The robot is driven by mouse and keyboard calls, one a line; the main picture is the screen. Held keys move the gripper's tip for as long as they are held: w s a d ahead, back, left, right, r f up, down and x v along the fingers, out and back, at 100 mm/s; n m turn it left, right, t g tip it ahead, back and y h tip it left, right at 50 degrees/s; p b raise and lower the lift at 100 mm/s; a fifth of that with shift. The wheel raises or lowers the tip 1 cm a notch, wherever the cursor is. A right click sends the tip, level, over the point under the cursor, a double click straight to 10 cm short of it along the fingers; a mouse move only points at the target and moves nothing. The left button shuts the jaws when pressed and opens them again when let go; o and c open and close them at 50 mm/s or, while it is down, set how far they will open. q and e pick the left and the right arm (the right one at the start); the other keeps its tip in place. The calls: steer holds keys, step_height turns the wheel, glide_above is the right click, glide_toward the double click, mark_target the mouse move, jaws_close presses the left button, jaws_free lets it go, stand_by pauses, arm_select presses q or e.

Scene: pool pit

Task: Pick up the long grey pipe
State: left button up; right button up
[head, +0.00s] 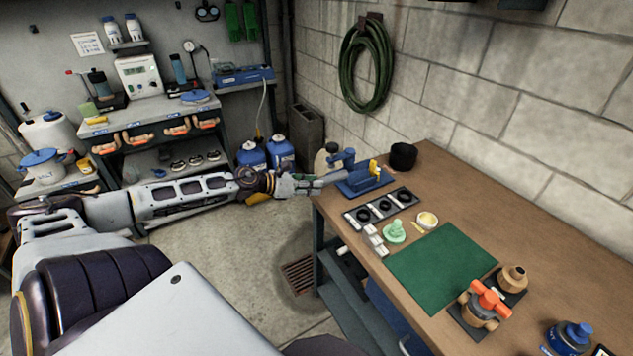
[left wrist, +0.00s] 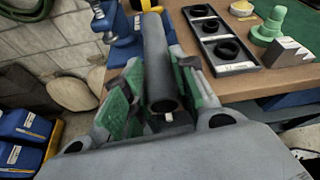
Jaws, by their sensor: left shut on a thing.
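I cannot tell whether the pipe still touches the holder. My right gripper is not in view.
The brown workbench (head: 560,250) holds a black tray with rings (head: 381,207), a mint green fitting (head: 395,232), a green mat (head: 442,268), a black cup (head: 403,156) and an orange-handled valve (head: 482,303). Blue canisters (head: 280,152) stand on the floor behind my left arm.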

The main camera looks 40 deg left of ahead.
arm_select(q)
steer(key=s+a+p, duration=0.1)
steer(key=s+a, duration=0.2)
steer(key=s, duration=0.2)
steer(key=shift+s, duration=0.4)
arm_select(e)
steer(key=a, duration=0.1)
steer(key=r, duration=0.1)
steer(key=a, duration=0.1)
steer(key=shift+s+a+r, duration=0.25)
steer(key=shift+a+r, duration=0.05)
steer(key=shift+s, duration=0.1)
